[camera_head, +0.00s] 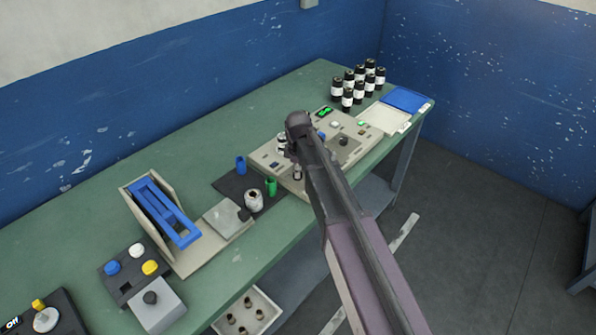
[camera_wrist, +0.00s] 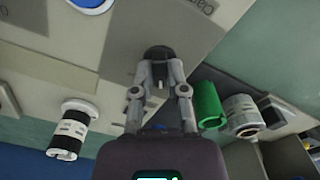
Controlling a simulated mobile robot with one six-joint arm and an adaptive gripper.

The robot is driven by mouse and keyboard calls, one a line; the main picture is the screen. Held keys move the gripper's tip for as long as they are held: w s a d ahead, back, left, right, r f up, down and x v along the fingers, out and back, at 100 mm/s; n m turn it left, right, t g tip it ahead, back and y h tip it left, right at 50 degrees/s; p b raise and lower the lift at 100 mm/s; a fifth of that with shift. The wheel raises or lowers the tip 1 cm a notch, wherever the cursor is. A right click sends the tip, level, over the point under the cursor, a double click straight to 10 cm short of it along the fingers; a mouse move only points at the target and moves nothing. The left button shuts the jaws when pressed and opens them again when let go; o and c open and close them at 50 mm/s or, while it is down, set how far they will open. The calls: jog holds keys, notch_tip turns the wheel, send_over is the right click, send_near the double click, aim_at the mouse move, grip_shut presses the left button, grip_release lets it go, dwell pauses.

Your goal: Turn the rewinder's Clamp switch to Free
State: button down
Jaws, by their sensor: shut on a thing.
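The rewinder (camera_head: 264,159) is a beige panel with switches, buttons and green displays, on the green bench in the head view. My gripper (camera_head: 297,174) is over its left part, and my arm hides some of the panel. In the wrist view, my gripper (camera_wrist: 159,70) has both fingertips closed about a small dark knob (camera_wrist: 159,52) on a grey plate. The fingers cover part of this knob, so I cannot tell its pointer's position.
A green sleeve (camera_wrist: 208,105) and a pale roll (camera_wrist: 242,112) lie right of my gripper in the wrist view. A black-and-white roll (camera_wrist: 72,130) is at left. In the head view, several black rolls (camera_head: 348,97) and a blue tray (camera_head: 405,98) stand at the back right.

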dwell(0.3)
jog(key=c, duration=0.7)
grip_release()
jog(key=shift+o, duration=0.2)
jog(key=shift+m, duration=0.4)
